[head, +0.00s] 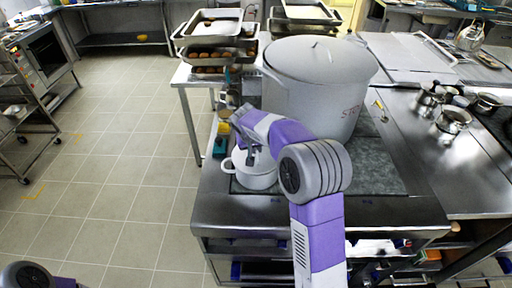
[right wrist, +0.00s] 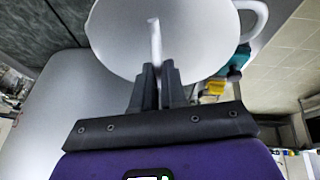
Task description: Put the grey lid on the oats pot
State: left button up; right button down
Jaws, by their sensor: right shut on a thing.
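A small pale pot (head: 256,181) with a loop handle stands at the left edge of the steel counter; no label shows on it, so I cannot confirm it is the oats pot. My right gripper (head: 252,148) is over this pot, pointing down. In the right wrist view the gripper (right wrist: 158,88) is shut on the thin upright handle of the round grey lid (right wrist: 115,38). The lid lies over the pot's mouth, with a pot handle (right wrist: 262,17) showing beside it. I cannot tell whether lid and rim touch. My left gripper is out of view.
A large lidded stockpot (head: 318,95) stands right behind my right gripper. Trays of round brown items (head: 212,54) are stacked behind. Small colored objects (head: 222,128) sit beside the pot. Small metal pots (head: 452,121) stand at right.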

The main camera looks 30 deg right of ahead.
jog(key=shift+f+b, duration=0.35)
jog(key=shift+f, duration=0.05)
dwell(0.4)
jog(key=c, duration=1.1)
grip_release()
jog(key=p+v, duration=0.1)
jog(key=v, duration=0.6)
jog(key=shift+r, duration=0.3)
jog(key=shift+s+a, duration=0.15)
